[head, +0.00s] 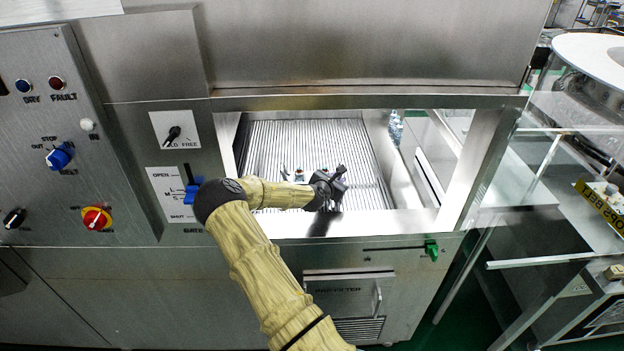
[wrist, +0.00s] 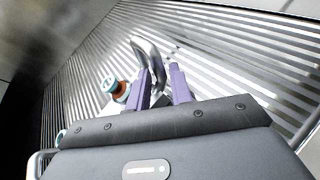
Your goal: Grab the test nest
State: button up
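The test nest appears as a small object with teal and orange-brown parts (wrist: 115,88) and a curved metal handle (wrist: 147,52) in the wrist view. In the head view, small teal-and-white parts (head: 298,175) show on the ribbed floor, just left of my gripper (head: 330,187). My gripper (wrist: 164,87) reaches inside the washer opening. Its two purple fingers are apart, with the bent handle extending down between or just behind them; contact cannot be told. The lower part of the nest is hidden behind the gripper body.
The opening has a metal front sill (head: 350,224) and side walls close around my arm. A ribbed metal conveyor (head: 315,135) forms the floor, mostly clear behind the gripper. A clear bottle-like item (head: 395,128) stands at the right wall. A control panel (head: 70,130) is at left.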

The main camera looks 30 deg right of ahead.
grip_shut()
jog(key=shift+r, duration=0.1)
notch_tip(320, 180, up, 10)
jog(key=b, duration=0.1)
jog(key=shift+b, duration=0.3)
dwell(0.3)
